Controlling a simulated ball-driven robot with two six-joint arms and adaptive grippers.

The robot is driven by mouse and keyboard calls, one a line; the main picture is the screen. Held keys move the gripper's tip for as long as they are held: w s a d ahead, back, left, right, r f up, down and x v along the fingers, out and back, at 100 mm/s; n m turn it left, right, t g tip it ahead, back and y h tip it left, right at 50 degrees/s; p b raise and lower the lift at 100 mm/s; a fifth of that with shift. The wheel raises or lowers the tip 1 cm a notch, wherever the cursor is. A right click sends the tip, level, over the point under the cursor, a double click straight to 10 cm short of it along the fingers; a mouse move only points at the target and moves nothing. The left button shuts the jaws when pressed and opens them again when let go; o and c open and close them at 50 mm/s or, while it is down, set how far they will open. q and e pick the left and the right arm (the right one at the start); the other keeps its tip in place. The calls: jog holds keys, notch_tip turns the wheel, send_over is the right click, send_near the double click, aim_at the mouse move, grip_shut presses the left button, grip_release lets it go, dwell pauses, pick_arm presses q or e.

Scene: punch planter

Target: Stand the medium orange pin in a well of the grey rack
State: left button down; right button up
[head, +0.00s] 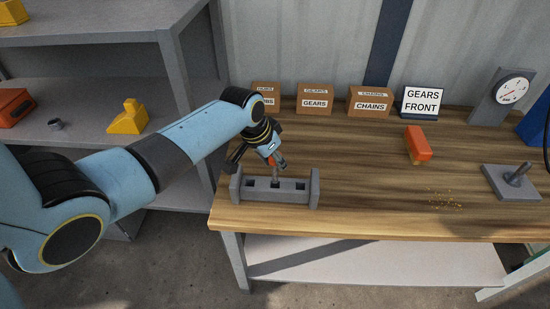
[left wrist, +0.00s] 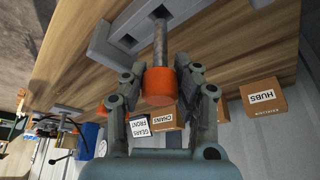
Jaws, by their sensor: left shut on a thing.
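The grey rack (head: 290,196) stands at the front left of the wooden bench, with square dark wells in its top and a raised wall at each end. My left gripper (head: 278,161) is above the rack, shut on the orange head of the pin (left wrist: 159,86). The pin's grey shaft points down at the middle well (head: 275,184). In the left wrist view the shaft tip meets a dark well of the rack (left wrist: 103,40); I cannot tell how deep it sits. Another well beside it looks empty. My right gripper is out of view.
An orange block (head: 418,144) lies to the right on the bench, with yellow crumbs (head: 444,201) before it. A grey plate with a peg (head: 511,183) is at far right. Labelled boxes (head: 315,100), a sign (head: 422,102) and a gauge (head: 503,97) line the back.

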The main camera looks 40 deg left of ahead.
aim_at(275, 182)
pick_arm(q)
jog(key=shift+f+b, duration=1.7)
jog(key=shift+f, duration=0.75)
jog(key=c, duration=0.9)
grip_release()
jog(key=v, duration=1.2)
